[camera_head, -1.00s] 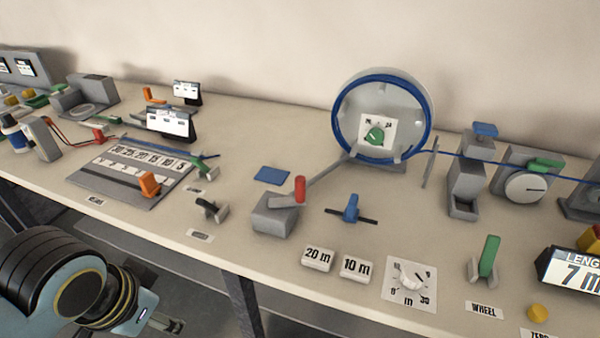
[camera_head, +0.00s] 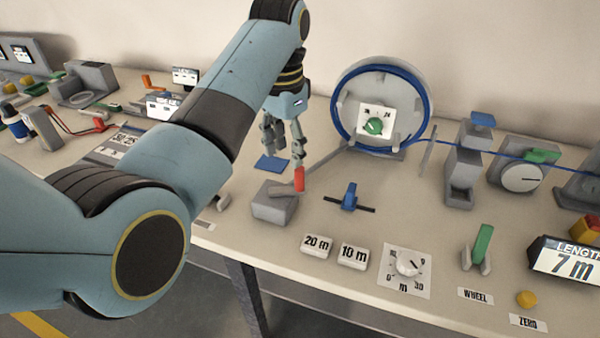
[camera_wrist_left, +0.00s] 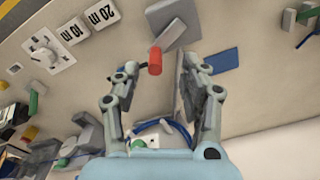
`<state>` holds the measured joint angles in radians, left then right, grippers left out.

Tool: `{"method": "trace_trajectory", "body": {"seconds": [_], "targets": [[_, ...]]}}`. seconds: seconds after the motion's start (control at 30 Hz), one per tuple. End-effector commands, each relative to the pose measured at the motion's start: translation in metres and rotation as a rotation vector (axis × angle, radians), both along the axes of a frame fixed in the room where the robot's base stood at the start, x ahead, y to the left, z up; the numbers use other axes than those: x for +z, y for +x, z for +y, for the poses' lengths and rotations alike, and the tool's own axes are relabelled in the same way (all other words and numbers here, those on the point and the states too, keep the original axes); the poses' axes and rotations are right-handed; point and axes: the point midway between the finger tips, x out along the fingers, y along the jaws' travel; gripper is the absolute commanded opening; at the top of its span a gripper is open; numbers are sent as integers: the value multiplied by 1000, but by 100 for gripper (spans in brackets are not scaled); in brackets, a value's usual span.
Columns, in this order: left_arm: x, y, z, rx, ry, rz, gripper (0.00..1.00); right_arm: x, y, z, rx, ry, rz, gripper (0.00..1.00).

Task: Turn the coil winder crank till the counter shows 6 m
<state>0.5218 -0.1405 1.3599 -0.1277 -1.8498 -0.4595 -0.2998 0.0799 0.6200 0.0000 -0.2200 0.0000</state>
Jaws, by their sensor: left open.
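The coil winder is a grey disc with blue cable around its rim (camera_head: 417,138), standing at the back of the bench. Its crank is a grey box (camera_head: 268,211) with a short arm and a red handle (camera_head: 299,179), which points up. The counter (camera_head: 566,259) at the right reads "LENGTH 7 m". My left gripper (camera_head: 284,155) is open and points down, just behind and above the red handle. In the left wrist view the red handle (camera_wrist_left: 155,61) shows near the left finger, toward the gap between the fingers. I cannot tell if they touch. My right gripper is not in view.
A blue-handled slider (camera_head: 350,202), buttons marked 20 m (camera_head: 317,245) and 10 m (camera_head: 353,255), and a dial (camera_head: 407,264) stand right of the crank. A green wheel lever (camera_head: 482,246) and a yellow zero button (camera_head: 526,298) are farther right. A blue pad (camera_head: 271,164) lies behind the box.

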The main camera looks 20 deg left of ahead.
Motion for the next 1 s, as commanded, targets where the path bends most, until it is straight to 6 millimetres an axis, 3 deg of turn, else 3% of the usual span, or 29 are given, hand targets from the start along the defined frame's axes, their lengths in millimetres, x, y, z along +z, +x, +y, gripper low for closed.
{"method": "trace_trajectory", "body": {"seconds": [0.1, 0.27, 0.7, 1.0], "targets": [[21, 20, -15, -59, 1, 23, 44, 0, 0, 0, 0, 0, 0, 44], [21, 25, -19, -83, 3, 36, 44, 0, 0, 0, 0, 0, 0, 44], [-60, 24, -18, -80, 3, 36, 44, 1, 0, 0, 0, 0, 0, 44], [-81, 25, -19, -80, 2, 32, 44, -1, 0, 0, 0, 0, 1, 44]]}}
